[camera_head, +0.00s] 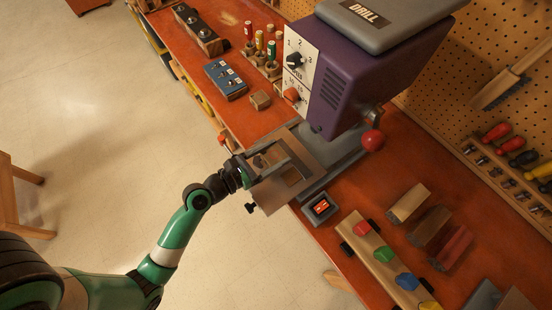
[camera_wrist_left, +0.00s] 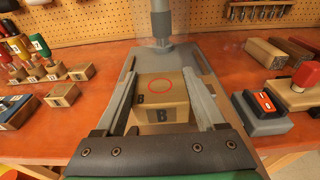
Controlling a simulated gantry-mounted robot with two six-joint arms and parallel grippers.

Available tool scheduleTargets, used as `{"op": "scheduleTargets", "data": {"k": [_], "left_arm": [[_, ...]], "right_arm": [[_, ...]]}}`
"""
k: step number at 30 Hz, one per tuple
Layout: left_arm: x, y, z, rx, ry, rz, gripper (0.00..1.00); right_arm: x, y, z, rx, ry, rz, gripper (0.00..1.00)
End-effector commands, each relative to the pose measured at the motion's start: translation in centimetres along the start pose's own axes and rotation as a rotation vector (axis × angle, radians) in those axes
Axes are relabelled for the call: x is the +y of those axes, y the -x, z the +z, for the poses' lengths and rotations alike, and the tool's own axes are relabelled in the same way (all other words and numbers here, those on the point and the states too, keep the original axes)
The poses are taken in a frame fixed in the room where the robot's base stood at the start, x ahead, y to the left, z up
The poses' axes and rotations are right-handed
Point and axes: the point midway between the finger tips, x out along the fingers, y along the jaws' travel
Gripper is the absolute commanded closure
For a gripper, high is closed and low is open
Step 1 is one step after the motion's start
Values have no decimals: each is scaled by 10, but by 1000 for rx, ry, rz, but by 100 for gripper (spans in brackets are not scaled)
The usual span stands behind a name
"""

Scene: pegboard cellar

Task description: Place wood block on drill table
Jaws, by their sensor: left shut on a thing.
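The wood block (camera_wrist_left: 160,93) is a light tan block marked "B", with a red circle on its top face. In the left wrist view it sits between the two fingers of my left gripper (camera_wrist_left: 168,98), which is shut on it. In the head view my left gripper (camera_head: 284,165) is over the drill table (camera_head: 268,200), a flat plate in front of the purple drill (camera_head: 365,85). In the left wrist view the drill spindle (camera_wrist_left: 160,22) stands just beyond the block. I cannot tell whether the block touches the table.
A red-lit switch box (camera_head: 321,208) is right of the drill table. Several wood pieces (camera_head: 409,203) and a rack with coloured pieces (camera_head: 378,262) lie farther right. A small wood block (camera_head: 260,100) and a blue box (camera_head: 225,79) are on the left bench.

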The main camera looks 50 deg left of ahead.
Motion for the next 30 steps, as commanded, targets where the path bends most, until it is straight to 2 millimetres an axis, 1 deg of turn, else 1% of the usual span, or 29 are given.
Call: {"op": "scheduleTargets", "data": {"k": [2, 3, 6, 13, 17, 18, 20, 21, 22, 30], "left_arm": [[1, -9, -11, 0, -1, -1, 84], [1, -10, -22, 0, 0, 0, 84], [1, -12, -39, 0, 0, 1, 84], [1, -11, -36, 0, -1, 0, 84], [1, -12, -40, 1, -1, 0, 84], [1, -12, -39, 1, -1, 0, 21], [1, -12, -38, 1, -1, 0, 10], [1, -11, -38, 1, -1, 0, 3], [1, -11, -38, 1, -1, 0, 0], [1, -11, -38, 0, -1, 0, 0]], "right_arm": [[0, 7, 6, 0, 0, 0, 50], [0, 14, 13, 0, 0, 0, 50], [0, 23, 22, -1, 0, 0, 50], [0, 20, 19, 0, 0, 0, 50], [0, 22, 20, 0, 0, 0, 50], [0, 21, 20, 0, 0, 0, 50], [0, 21, 20, 0, 0, 0, 50], [0, 21, 20, 0, 0, 0, 50], [0, 21, 20, 0, 0, 0, 50], [0, 21, 20, 0, 0, 0, 50]]}}
